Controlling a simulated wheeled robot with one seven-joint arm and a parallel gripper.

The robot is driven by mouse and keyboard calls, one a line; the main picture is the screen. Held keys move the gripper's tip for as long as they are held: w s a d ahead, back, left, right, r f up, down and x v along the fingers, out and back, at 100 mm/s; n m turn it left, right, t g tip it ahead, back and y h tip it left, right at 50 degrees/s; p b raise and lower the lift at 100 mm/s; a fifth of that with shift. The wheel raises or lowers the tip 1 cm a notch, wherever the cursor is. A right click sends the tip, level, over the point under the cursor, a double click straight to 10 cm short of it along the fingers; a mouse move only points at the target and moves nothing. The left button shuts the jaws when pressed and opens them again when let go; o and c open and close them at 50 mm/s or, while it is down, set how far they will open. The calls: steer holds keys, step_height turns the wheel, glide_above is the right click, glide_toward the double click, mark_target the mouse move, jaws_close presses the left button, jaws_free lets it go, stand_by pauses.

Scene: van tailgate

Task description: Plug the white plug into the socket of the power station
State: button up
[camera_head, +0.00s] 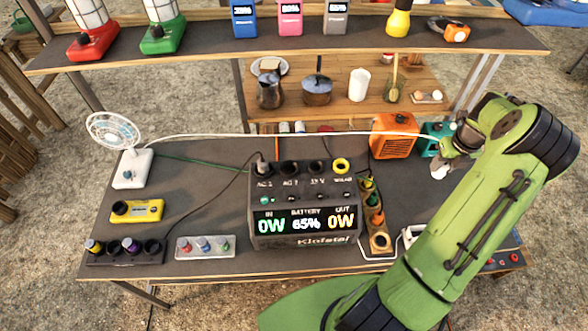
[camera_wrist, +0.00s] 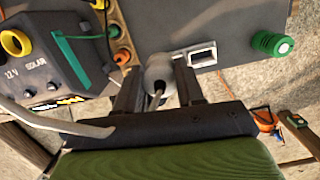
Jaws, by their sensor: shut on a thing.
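The power station (camera_head: 303,214) stands on the middle of the table, its display reading 0W, 65%, 0W. Its top has a row of sockets: AC 1 holds a black plug (camera_head: 262,168), and AC 2 (camera_head: 289,168) looks empty. The 12 V and yellow-ringed solar sockets are to the right. My gripper (camera_head: 445,162) is right of and apart from the station, shut on the white plug (camera_wrist: 158,70). In the wrist view, the plug sits between the two fingers (camera_wrist: 158,90); its far end is hidden. Its white cable (camera_head: 290,135) runs back to the white fan (camera_head: 130,168).
An orange box (camera_head: 393,135) and a teal device (camera_head: 432,130) stand behind, near my gripper. A wooden holder with coloured caps (camera_head: 378,238) adjoins the station's right side. A shelf (camera_head: 290,48) with lanterns overhangs the back. The tabletop left of the station has free room.

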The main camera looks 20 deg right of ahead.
steer(key=shift+w+a+f+b, duration=0.45)
steer(key=shift+w+a+b, duration=1.45)
steer(key=shift+a, duration=2.95)
steer(key=shift+w+a+f+b, duration=0.45)
steer(key=shift+w+a+b, duration=0.65)
steer(key=shift+w+a, duration=2.7)
steer(key=shift+w+a+f+b, duration=0.45)
steer(key=shift+w+a+b, duration=0.9)
steer(key=shift+a, duration=4.6)
steer(key=shift+w+a+f+b, duration=0.1)
steer(key=shift+w+a+b, duration=0.3)
steer(key=shift+a, duration=0.55)
steer(key=shift+w+a+f+b, duration=0.1)
steer(key=shift+w+a+b, duration=0.3)
steer(key=shift+a, duration=0.5)
steer(key=shift+w+a+f+b, duration=0.1)
steer(key=shift+w+a+b, duration=0.3)
steer(key=shift+a, duration=0.55)
steer(key=shift+w+a+f, duration=0.1)
steer(key=shift+w+a, duration=0.25)
steer(key=shift+a, duration=0.5)
steer(key=shift+w+a, duration=0.4)
steer(key=shift+a, duration=0.4)
steer(key=shift+w+a+f, duration=0.1)
steer(key=shift+w+a, duration=0.25)
steer(key=shift+a, duration=0.5)
steer(key=shift+r, duration=0.1)
steer(key=shift+b, duration=0.5)
steer(key=shift+f+b, duration=0.5)
steer(key=shift+b, duration=0.1)
